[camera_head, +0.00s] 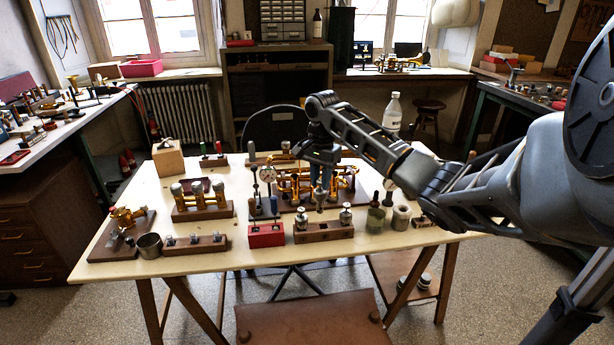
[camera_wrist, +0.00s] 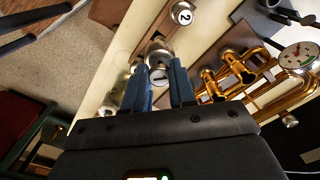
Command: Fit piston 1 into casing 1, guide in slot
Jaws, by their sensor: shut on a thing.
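In the wrist view my gripper (camera_wrist: 162,72) has its two blue fingers closed on piston 1 (camera_wrist: 158,77), whose round end shows a "1". In the head view my gripper (camera_head: 320,188) is above the table, in front of the brass valve assembly (camera_head: 290,185), with a silver piece below its fingers. The brass assembly also shows in the wrist view (camera_wrist: 235,75), right of the fingers. Which casing is casing 1, and its slot, I cannot make out. A piston marked "2" (camera_wrist: 183,14) shows beyond the fingers.
A wooden block (camera_head: 323,233) with silver pistons stands at the front. A red box (camera_head: 266,236) is left of it. Cups and small bottles (camera_head: 376,219) stand to the right. The table's (camera_head: 250,262) front edge is bare.

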